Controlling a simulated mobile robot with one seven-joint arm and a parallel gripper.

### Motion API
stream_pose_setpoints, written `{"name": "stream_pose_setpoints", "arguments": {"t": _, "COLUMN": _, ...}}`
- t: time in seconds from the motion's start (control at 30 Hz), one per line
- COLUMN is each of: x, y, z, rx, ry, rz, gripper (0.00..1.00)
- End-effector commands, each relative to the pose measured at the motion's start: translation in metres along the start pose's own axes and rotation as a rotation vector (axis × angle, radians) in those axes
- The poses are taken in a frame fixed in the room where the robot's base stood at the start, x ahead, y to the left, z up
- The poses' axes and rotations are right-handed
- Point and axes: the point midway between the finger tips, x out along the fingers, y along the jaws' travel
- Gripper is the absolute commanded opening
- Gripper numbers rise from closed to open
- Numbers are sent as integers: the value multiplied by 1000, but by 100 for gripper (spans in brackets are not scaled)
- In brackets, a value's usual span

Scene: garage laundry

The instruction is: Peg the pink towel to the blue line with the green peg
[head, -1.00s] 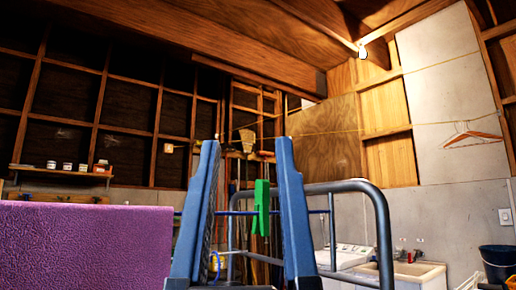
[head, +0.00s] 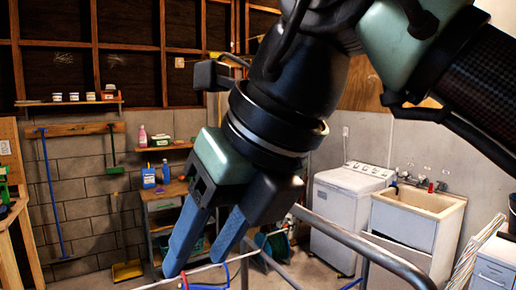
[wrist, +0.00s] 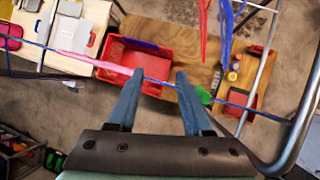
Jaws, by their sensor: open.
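The blue line (wrist: 238,104) crosses the wrist view from upper left to lower right. The pink towel (wrist: 88,60) shows there as a thin pink strip along the line, left of my gripper. The green peg (wrist: 203,96) is on or close to the line, just right of my right finger and partly hidden by it. My gripper (wrist: 159,76) is open, its two blue fingertips apart at the line with nothing clearly held between them. In the head view my gripper (head: 200,258) points down; I cannot make out the towel or peg there.
A metal tube rail (head: 380,258) curves close on the right of my gripper. A red crate (wrist: 122,52) and a wooden bench stand below. Red and blue hanging items (wrist: 203,30) are near the line. A washer (head: 345,205) and sink (head: 418,205) stand behind.

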Motion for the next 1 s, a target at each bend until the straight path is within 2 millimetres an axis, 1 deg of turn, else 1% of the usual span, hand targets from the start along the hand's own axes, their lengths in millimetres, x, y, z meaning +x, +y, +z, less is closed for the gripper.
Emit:
{"name": "stream_pose_setpoints", "arguments": {"t": 0.03, "x": -18, "y": -19, "z": -8, "rx": 42, "ry": 63, "rz": -78, "gripper": 50}}
{"name": "stream_pose_setpoints", "arguments": {"t": 0.1, "x": -30, "y": -38, "z": -21, "rx": 86, "ry": 130, "rz": -152, "gripper": 50}}
{"name": "stream_pose_setpoints", "arguments": {"t": 0.2, "x": -41, "y": -53, "z": -33, "rx": 126, "ry": 188, "rz": -213, "gripper": 50}}
{"name": "stream_pose_setpoints", "arguments": {"t": 0.3, "x": -43, "y": -58, "z": -39, "rx": 140, "ry": 210, "rz": -236, "gripper": 50}}
{"name": "stream_pose_setpoints", "arguments": {"t": 0.47, "x": -35, "y": -60, "z": -42, "rx": 140, "ry": 211, "rz": -236, "gripper": 50}}
{"name": "stream_pose_setpoints", "arguments": {"t": 0.57, "x": -27, "y": -62, "z": -44, "rx": 139, "ry": 210, "rz": -234, "gripper": 50}}
{"name": "stream_pose_setpoints", "arguments": {"t": 1.0, "x": 22, "y": -71, "z": -55, "rx": 137, "ry": 209, "rz": -231, "gripper": 50}}
